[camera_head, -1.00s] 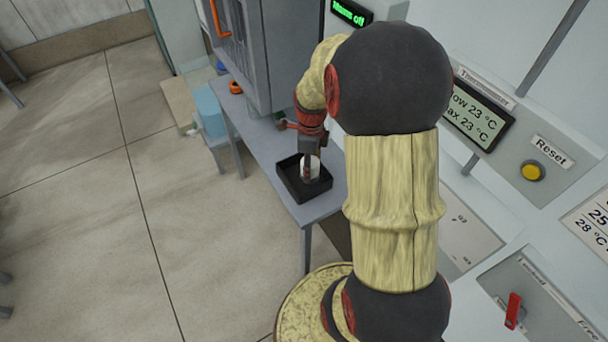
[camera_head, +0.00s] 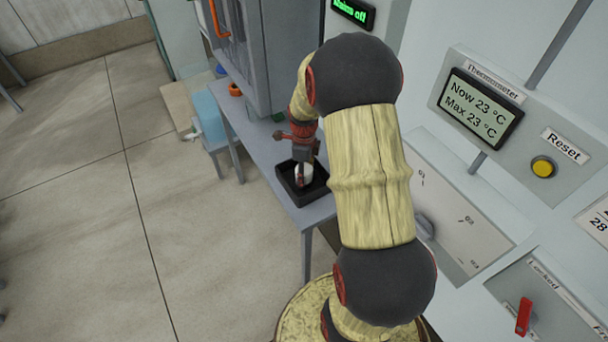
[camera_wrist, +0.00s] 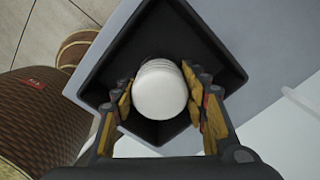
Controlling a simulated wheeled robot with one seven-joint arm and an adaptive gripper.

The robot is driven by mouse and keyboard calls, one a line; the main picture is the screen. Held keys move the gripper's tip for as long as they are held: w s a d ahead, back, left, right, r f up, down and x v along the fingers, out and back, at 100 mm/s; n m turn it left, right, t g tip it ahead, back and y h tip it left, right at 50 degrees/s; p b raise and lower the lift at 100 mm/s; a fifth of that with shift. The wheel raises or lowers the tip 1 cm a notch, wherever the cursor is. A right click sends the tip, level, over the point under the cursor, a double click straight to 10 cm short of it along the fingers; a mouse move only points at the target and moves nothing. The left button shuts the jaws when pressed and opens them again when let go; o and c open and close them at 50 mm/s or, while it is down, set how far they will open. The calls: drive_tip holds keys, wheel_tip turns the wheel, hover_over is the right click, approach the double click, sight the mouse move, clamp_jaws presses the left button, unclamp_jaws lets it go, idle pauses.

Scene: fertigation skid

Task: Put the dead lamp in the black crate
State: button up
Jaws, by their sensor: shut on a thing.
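The lamp (camera_wrist: 159,92) is a white cylinder with a ridged band at its far end in the wrist view. It also shows in the head view (camera_head: 304,171) as a small white shape. My gripper (camera_wrist: 162,100) is shut on the lamp, one finger on each side. The black crate (camera_wrist: 222,62) is a square open tray around and beneath the lamp in the wrist view. In the head view the crate (camera_head: 288,187) sits on the grey bench, and my gripper (camera_head: 303,172) points down into it. Whether the lamp touches the crate's floor cannot be told.
The grey bench (camera_head: 262,150) runs beside a grey cabinet (camera_head: 245,60). An orange ring-like item (camera_head: 235,89) lies at its far end. A panel with a thermometer (camera_head: 480,105) and a red lever (camera_head: 523,317) is at the right.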

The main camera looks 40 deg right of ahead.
drive_tip(key=shift+f, duration=0.1)
drive_tip(key=o, duration=1.3)
wheel_tip(320, 180, up, 12)
drive_tip(key=p, duration=0.3)
drive_tip(key=a+r+n+t, duration=0.1)
drive_tip(key=a+r+n, duration=0.6)
drive_tip(key=a+r, duration=0.15)
drive_tip(key=shift+s+a+r+n+t, duration=0.75)
drive_tip(key=shift+s+a+r+n, duration=1.4)
drive_tip(key=shift+a+n, duration=1.3)
drive_tip(key=shift+s+a+r+n+t, duration=0.8)
drive_tip(key=shift+s+a+r+n, duration=0.8)
drive_tip(key=shift+s+a+n, duration=1.8)
drive_tip(key=shift+s+a+r+n+t, duration=0.75)
drive_tip(key=shift+s+a+r+n, duration=1.35)
drive_tip(key=shift+n, duration=2.35)
